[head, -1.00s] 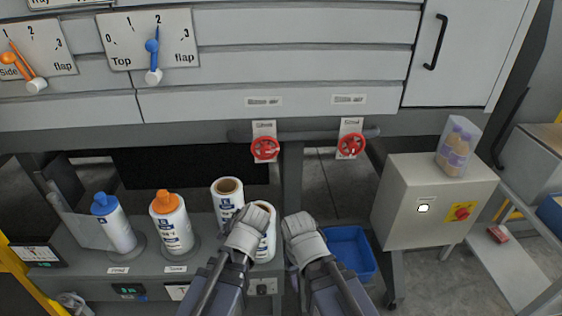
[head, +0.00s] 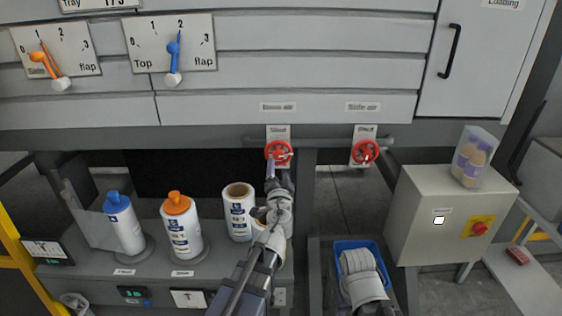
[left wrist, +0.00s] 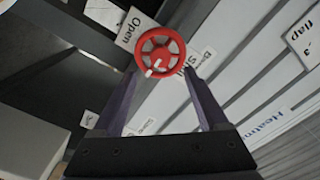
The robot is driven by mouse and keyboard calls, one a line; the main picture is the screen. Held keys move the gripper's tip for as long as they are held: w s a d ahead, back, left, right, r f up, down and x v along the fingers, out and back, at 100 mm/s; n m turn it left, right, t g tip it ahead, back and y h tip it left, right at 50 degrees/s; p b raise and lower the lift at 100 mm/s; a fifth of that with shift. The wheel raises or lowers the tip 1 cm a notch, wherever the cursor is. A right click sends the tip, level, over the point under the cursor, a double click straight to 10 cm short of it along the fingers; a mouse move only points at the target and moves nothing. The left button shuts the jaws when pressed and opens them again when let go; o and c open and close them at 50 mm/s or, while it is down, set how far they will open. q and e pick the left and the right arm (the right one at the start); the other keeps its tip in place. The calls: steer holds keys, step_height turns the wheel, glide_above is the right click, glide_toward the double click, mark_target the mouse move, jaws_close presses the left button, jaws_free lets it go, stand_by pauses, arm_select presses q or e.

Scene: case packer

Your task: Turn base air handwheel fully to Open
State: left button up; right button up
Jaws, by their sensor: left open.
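The base air handwheel (head: 279,152) is the left of two small red wheels on a pipe under the grey panel, below a "Base air" label (head: 278,107). A plate just above it appears to read "Shut". In the left wrist view the red wheel (left wrist: 160,50) has a pale mark at its lower rim, with an "Open" plate (left wrist: 133,29) beside it. My left gripper (head: 272,167) is open just in front of this wheel; its fingers (left wrist: 163,80) point at it from either side, apparently not gripping. My right arm's wrist (head: 361,275) is low over a blue bin; its jaws are hidden.
The side air handwheel (head: 366,152) is to the right. Bottles with blue (head: 124,228) and orange (head: 181,229) caps and a white roll (head: 238,215) stand on a ledge at left. A grey control box (head: 436,220) stands right, above the floor. The blue bin (head: 340,246) is below.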

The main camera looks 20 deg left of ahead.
mark_target(278, 157)
arm_select(q)
steer(key=x, duration=0.7)
steer(key=shift+w+a, duration=0.1)
steer(key=shift+w, duration=0.05)
steer(key=shift+c, duration=0.3)
jaws_close()
